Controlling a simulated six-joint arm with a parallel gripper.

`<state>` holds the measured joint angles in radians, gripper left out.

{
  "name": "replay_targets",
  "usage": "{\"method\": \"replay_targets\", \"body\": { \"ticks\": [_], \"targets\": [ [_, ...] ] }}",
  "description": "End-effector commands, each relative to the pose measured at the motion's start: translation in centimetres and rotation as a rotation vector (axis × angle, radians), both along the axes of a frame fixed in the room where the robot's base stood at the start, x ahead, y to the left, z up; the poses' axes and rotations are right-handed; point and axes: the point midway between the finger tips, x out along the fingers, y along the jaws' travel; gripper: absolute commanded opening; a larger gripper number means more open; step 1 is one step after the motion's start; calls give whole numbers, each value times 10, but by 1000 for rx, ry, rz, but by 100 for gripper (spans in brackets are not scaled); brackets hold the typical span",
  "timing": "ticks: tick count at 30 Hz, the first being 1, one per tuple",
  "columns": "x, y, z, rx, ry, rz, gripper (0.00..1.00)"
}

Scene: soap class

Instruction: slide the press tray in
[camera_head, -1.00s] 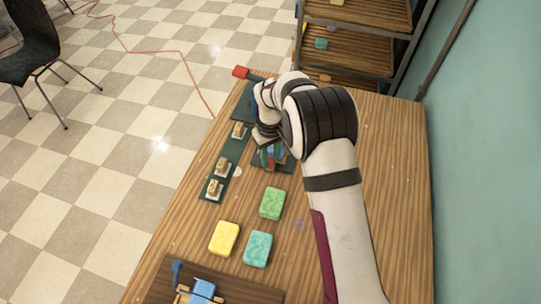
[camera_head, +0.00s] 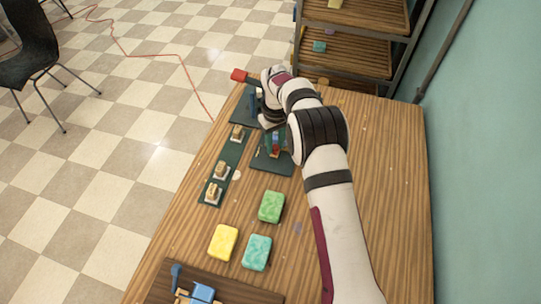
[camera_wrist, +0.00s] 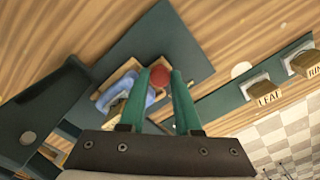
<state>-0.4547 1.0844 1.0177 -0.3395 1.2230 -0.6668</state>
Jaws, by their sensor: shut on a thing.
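The press tray, a wooden cradle (camera_wrist: 104,99) with a blue piece (camera_wrist: 135,100) in it, lies over a dark green plate (camera_wrist: 165,45) in the wrist view. My gripper (camera_wrist: 160,82) has its two green fingers shut on a small red knob (camera_wrist: 160,75) beside the cradle. The press is a dark body (camera_wrist: 40,118) at the left of the wrist view. In the head view its red handle (camera_head: 238,75) sticks out at the back left of the table. The green plate (camera_head: 272,163) also shows there; my arm hides much of the press and tray.
A green strip (camera_head: 207,201) left of the plate holds three stamps (camera_head: 221,171). Green (camera_head: 271,206), yellow (camera_head: 223,242) and teal (camera_head: 257,252) soap bars lie in front. A shelf rack (camera_head: 350,50) stands behind. The table's right side (camera_head: 385,190) is clear.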

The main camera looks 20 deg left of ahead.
Motion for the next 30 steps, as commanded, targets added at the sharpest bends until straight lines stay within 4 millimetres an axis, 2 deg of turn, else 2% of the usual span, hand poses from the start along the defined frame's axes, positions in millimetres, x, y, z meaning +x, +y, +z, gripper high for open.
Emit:
{"method": "replay_targets", "body": {
  "ticks": [3,6,15,16,18,26,30],
  "targets": [
    [16,1,0,4,-1,0,0],
    [22,1,0,3,-1,0,0],
    [23,0,1,4,-1,0,0],
    [23,0,1,4,-1,0,34],
    [23,0,1,3,-1,0,44],
    [23,0,1,2,-1,0,44],
    [24,0,12,4,-2,0,44]
  ]
}}
